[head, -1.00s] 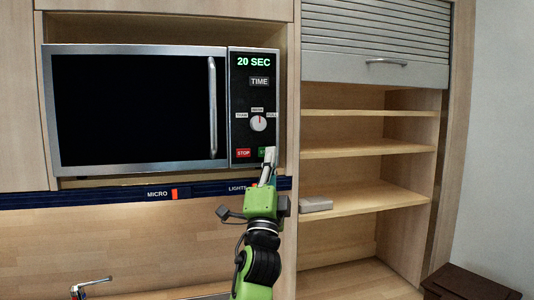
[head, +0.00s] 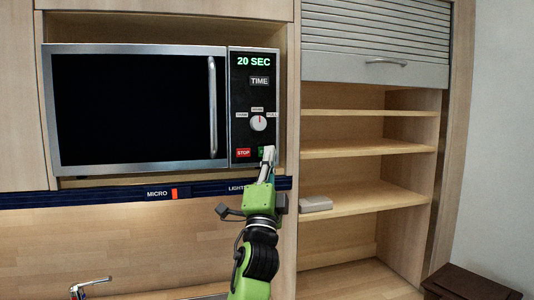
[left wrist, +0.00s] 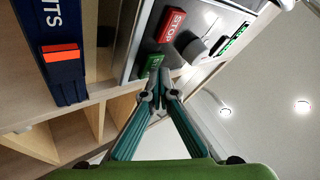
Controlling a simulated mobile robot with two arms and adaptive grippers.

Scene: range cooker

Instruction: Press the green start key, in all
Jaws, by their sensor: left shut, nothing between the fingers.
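The microwave (head: 140,110) has a control panel on its right side, with a display reading 20 SEC. The green start key (head: 261,152) is low on that panel, right of the red STOP key (head: 243,153). My left gripper (head: 268,152) is shut and empty, its tips in front of the green key and hiding part of it. In the left wrist view the green key (left wrist: 153,64) shows just beyond the closed fingertips (left wrist: 160,82). I cannot tell whether they touch it. My right gripper is not in view.
A dial (head: 258,123) sits above the keys. A blue rail with an orange-red MICRO switch (head: 174,193) runs below the microwave. Open shelves (head: 365,147) at the right hold a small grey box (head: 315,204). A tap (head: 90,284) stands at the lower left.

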